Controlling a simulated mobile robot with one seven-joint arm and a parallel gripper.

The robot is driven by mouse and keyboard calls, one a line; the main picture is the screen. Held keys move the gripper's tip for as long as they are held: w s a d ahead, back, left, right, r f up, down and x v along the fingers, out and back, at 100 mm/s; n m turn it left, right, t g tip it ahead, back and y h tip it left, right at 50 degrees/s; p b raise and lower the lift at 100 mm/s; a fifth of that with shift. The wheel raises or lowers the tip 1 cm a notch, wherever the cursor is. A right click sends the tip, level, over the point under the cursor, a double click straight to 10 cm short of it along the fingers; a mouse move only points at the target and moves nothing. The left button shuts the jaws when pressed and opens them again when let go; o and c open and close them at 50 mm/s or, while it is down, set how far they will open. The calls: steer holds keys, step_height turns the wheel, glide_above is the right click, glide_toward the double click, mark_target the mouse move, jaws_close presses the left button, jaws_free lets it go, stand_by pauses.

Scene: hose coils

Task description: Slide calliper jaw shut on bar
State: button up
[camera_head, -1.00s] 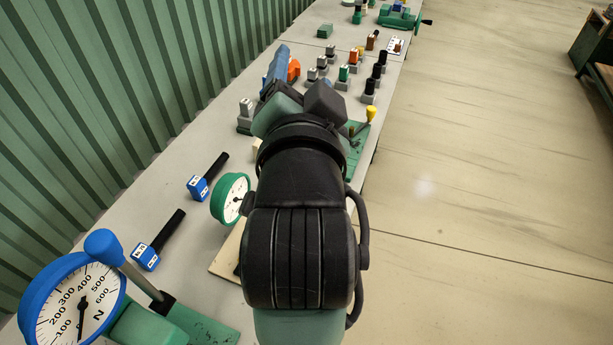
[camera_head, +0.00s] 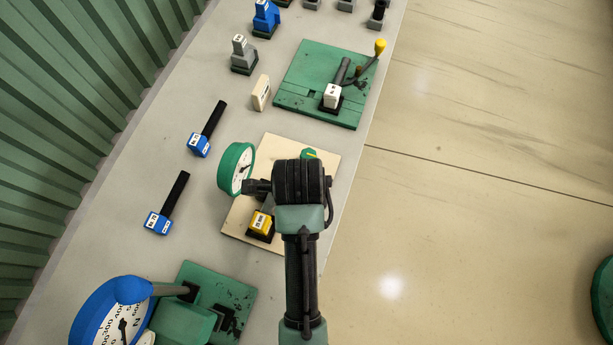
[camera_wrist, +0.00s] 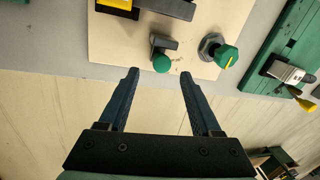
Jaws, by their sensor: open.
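A pale wooden board (camera_head: 240,232) lies on the bench under my arm. In the wrist view the board (camera_wrist: 110,40) carries a grey bar (camera_wrist: 165,8) with a yellow block (camera_wrist: 117,3) at its left, a small grey piece with a round green knob (camera_wrist: 161,63), and a hexagonal grey base with a larger green knob (camera_wrist: 228,55). I cannot tell for sure which part is the calliper jaw. My gripper (camera_wrist: 159,76) is open and empty; in the picture its fingertips lie either side of, and just below, the small green knob. My arm hides part of the board in the head view.
A green-rimmed dial (camera_head: 236,168) stands at the board's left edge. A green plate with a yellow-tipped lever (camera_head: 380,47) lies beyond it. Two blue-ended black tools (camera_head: 200,143) (camera_head: 158,221) lie left. A blue gauge (camera_head: 95,312) stands near.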

steer(key=f, duration=0.3)
steer(key=w+f, duration=0.1)
steer(key=f, duration=0.2)
steer(key=shift+w+f, duration=0.2)
jaws_close()
stand_by(1.2)
